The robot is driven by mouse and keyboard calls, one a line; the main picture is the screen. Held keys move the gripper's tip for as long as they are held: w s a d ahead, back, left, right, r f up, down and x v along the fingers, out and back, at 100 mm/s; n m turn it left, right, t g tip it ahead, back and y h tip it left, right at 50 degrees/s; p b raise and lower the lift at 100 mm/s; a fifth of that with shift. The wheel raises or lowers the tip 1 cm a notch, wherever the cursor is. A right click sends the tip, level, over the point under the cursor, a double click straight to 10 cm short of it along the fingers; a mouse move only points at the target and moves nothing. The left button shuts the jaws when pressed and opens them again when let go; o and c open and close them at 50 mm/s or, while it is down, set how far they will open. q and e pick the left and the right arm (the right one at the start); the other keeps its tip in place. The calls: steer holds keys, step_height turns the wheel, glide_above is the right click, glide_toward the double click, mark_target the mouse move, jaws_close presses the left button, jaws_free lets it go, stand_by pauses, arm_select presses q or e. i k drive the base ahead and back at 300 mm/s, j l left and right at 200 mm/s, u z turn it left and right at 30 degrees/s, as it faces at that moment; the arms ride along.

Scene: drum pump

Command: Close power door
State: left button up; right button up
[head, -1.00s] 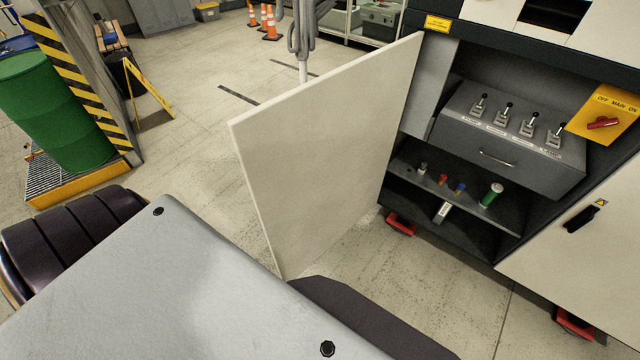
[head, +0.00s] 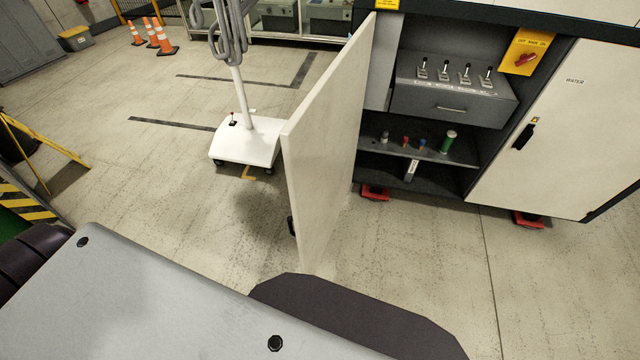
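The power door (head: 330,140) is a cream panel standing wide open, hinged at the left side of the dark cabinet opening. Its free edge points toward me, and a dark handle (head: 292,226) shows low on its outer left face. Inside the cabinet (head: 478,150) is a grey switch box (head: 455,100) with several toggle switches. A shelf below it holds small coloured items and a green cylinder (head: 448,141). Neither of my grippers shows in the head view.
A closed right door (head: 560,130) has a black latch. A white wheeled stand (head: 245,142) is on the floor left of the open door. Red feet (head: 375,193) stick out under the cabinet. Orange cones (head: 160,37) stand far left. The floor in front of the cabinet is clear.

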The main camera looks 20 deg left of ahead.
mark_target(319, 141)
steer(key=j+z, duration=0.1)
steer(key=j, duration=0.45)
steer(key=k+j+z, duration=0.1)
steer(key=j, duration=0.5)
steer(key=k+j, duration=0.15)
steer(key=j, duration=0.4)
steer(key=z, duration=0.05)
